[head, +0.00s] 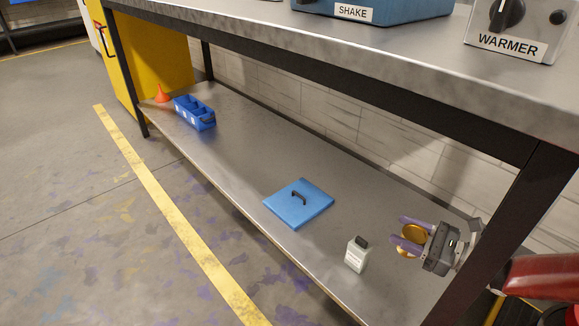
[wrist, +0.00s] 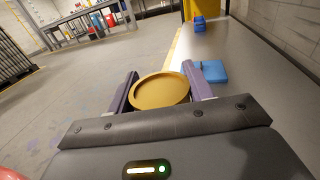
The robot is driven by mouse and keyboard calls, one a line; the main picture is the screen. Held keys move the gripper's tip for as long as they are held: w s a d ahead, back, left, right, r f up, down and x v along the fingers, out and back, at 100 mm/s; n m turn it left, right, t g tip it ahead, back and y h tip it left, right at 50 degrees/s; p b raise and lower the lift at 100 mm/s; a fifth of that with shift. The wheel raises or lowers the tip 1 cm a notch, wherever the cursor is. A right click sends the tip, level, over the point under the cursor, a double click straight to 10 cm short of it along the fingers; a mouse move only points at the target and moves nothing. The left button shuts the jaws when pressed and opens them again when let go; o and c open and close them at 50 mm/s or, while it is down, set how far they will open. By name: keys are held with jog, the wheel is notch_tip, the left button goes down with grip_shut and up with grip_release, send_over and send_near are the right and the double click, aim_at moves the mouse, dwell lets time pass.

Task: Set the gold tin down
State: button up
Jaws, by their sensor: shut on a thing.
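The gold tin (head: 412,234) is between the two purple fingers of my gripper (head: 404,232), at the right end of the bench's lower shelf (head: 250,165). In the wrist view the tin (wrist: 160,91) shows its round gold top, with a finger on either side. My gripper also shows in the wrist view (wrist: 165,84), shut on the tin. The tin's underside is hidden in the wrist view, and I cannot tell whether it touches the shelf.
A small white bottle with a dark cap (head: 357,254) stands just left of my gripper. A blue lid with a black handle (head: 299,203) lies mid-shelf. A blue bin (head: 195,113) and orange cone (head: 161,94) are at the far end. The bench top (head: 300,40) overhangs the shelf.

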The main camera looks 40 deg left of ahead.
jog(key=shift+a+r, duration=0.1)
jog(key=shift+r, duration=0.05)
notch_tip(320, 180, down, 20)
jog(key=b, duration=0.4)
jog(key=o, duration=1)
jog(key=shift+o, duration=0.2)
jog(key=d, duration=0.5)
jog(key=w+d, duration=0.1)
jog(key=d, duration=0.1)
jog(key=shift+d+p, duration=0.25)
jog(key=shift+p, duration=0.05)
jog(key=shift+w, duration=0.1)
